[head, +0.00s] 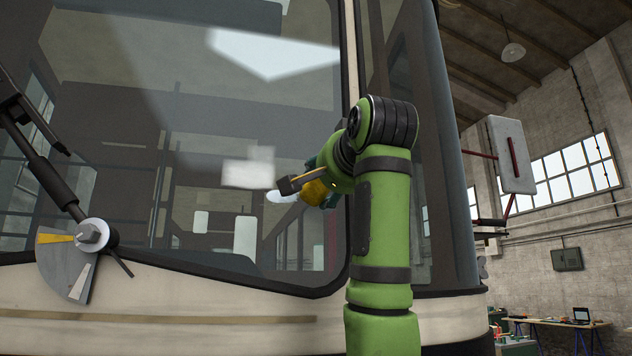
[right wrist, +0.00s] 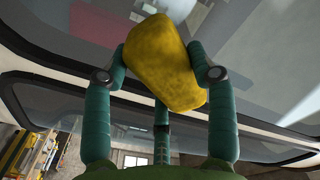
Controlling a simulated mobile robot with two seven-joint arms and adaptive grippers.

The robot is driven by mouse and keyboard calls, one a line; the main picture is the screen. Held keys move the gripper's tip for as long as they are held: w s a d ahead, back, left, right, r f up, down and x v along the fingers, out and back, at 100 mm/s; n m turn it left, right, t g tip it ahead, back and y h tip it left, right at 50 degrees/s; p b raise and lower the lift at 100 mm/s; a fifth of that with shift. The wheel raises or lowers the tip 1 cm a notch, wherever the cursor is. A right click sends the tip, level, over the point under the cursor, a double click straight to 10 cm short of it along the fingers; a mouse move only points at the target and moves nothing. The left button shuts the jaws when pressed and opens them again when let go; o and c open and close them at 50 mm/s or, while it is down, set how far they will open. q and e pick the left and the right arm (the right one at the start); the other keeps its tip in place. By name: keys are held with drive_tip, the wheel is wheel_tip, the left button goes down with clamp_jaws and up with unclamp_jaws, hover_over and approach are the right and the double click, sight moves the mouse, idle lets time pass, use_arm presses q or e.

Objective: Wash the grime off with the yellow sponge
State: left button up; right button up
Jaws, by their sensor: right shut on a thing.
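The yellow sponge (right wrist: 165,62) is clamped between the teal fingers of my right gripper (right wrist: 160,72) in the right wrist view. In the head view the right gripper (head: 318,188) is in front of the tram's windshield (head: 120,130), near its right edge, and the sponge (head: 312,194) shows partly behind it. I cannot tell whether the sponge touches the glass. A small pale patch (head: 281,197) shows just left of the gripper; I cannot tell whether it is grime or a reflection. No grime stands out clearly. My left gripper is out of view.
A wiper arm (head: 55,180) with its round mount (head: 92,235) crosses the windshield's left side. The cream body panel (head: 200,315) runs below the glass. A mirror (head: 511,155) sticks out at the right. A workbench (head: 560,322) stands far back right.

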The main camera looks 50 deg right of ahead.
drive_tip(key=shift+s+a+f+b, duration=0.15)
drive_tip(key=shift+s+a+b, duration=0.15)
drive_tip(key=shift+s+b, duration=0.05)
drive_tip(key=shift+b+v, duration=0.7)
drive_tip(key=shift+v, duration=1.75)
drive_tip(key=shift+s, duration=0.1)
drive_tip(key=b+v, duration=0.1)
drive_tip(key=v, duration=0.2)
drive_tip(key=shift+d, duration=0.1)
